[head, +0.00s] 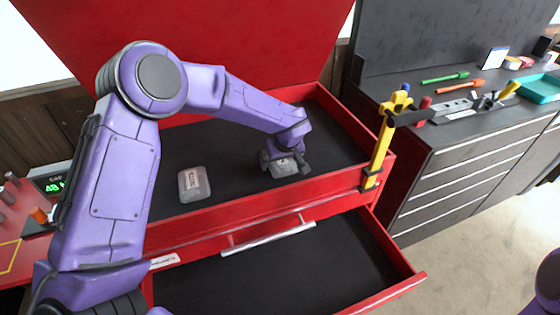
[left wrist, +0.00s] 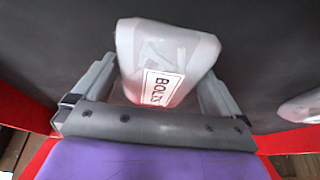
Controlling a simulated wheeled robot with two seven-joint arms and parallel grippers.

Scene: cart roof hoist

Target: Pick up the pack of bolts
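The pack of bolts (left wrist: 150,55) is a pale translucent bag with a white label reading "BOLTS", seen in the left wrist view. In the head view the pack (head: 284,169) lies on the dark floor of the red cart's upper tray, partly hidden by my gripper. My left gripper (head: 285,163) is right over it, with one finger on each side. In the left wrist view its fingers (left wrist: 157,72) are wide apart; a small gap shows at the left finger, and the right finger overlaps the pack's edge. My right gripper is out of view.
A similar pale pack (head: 194,184) lies to the left in the same tray. Below, an open empty drawer (head: 290,265) juts forward. A yellow clamp-like post (head: 381,145) stands at the tray's right corner. A grey workbench (head: 470,120) with tools is at right. The raised red lid (head: 200,50) is behind.

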